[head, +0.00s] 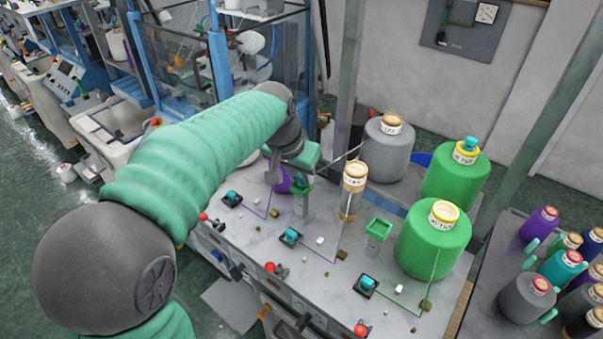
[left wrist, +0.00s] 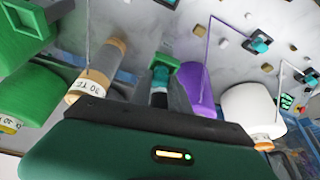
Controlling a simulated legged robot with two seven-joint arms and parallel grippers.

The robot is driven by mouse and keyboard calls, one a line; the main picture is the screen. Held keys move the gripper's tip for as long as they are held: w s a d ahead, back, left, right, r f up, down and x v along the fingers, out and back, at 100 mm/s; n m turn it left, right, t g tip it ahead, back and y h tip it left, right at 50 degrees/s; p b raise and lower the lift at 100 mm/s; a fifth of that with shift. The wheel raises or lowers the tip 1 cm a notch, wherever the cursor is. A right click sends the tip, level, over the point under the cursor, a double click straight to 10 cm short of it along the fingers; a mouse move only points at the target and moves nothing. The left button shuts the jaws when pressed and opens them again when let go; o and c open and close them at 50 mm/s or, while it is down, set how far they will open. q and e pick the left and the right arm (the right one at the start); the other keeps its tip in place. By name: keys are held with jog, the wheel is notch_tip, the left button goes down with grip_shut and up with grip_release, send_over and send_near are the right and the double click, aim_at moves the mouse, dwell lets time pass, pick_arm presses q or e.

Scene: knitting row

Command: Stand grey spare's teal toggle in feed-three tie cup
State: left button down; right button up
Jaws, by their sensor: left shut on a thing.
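My left gripper (head: 301,181) is over the middle of the bench, at a green-topped tie cup (head: 302,190). In the left wrist view, my left gripper (left wrist: 160,92) is shut on a teal toggle (left wrist: 160,76). The toggle is upright at the green square rim of the cup (left wrist: 165,61); I cannot tell whether its foot is inside. A second green tie cup (head: 378,230) stands to the right and looks empty. A grey cone (head: 388,150) stands at the back with no toggle on top. Another teal toggle (head: 470,143) sits on the rear green cone (head: 455,180). My right gripper is not in view.
A slim tan cone (head: 353,190) stands right of the gripper, and a purple cone (left wrist: 198,90) close to it. A front green cone (head: 432,240) is further right. Thin wire guides and teal blocks (head: 290,236) line the bench. A cone rack is at right.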

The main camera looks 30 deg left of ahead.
pick_arm(q)
jog(key=shift+f, duration=0.3)
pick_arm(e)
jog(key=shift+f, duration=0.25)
pick_arm(q)
jog(key=shift+s+d+f, duration=0.1)
jog(key=shift+d, duration=0.05)
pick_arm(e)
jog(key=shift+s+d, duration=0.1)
pick_arm(q)
jog(key=c, duration=1.2)
grip_release()
jog(key=shift+s+f, duration=0.1)
jog(key=shift+o, duration=0.2)
jog(key=shift+d, duration=0.35)
jog(key=shift+a, duration=0.1)
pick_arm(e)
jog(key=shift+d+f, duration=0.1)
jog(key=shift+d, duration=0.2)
pick_arm(q)
jog(key=shift+a, duration=0.15)
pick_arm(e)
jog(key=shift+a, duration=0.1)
pick_arm(q)
jog(key=shift+b, duration=0.3)
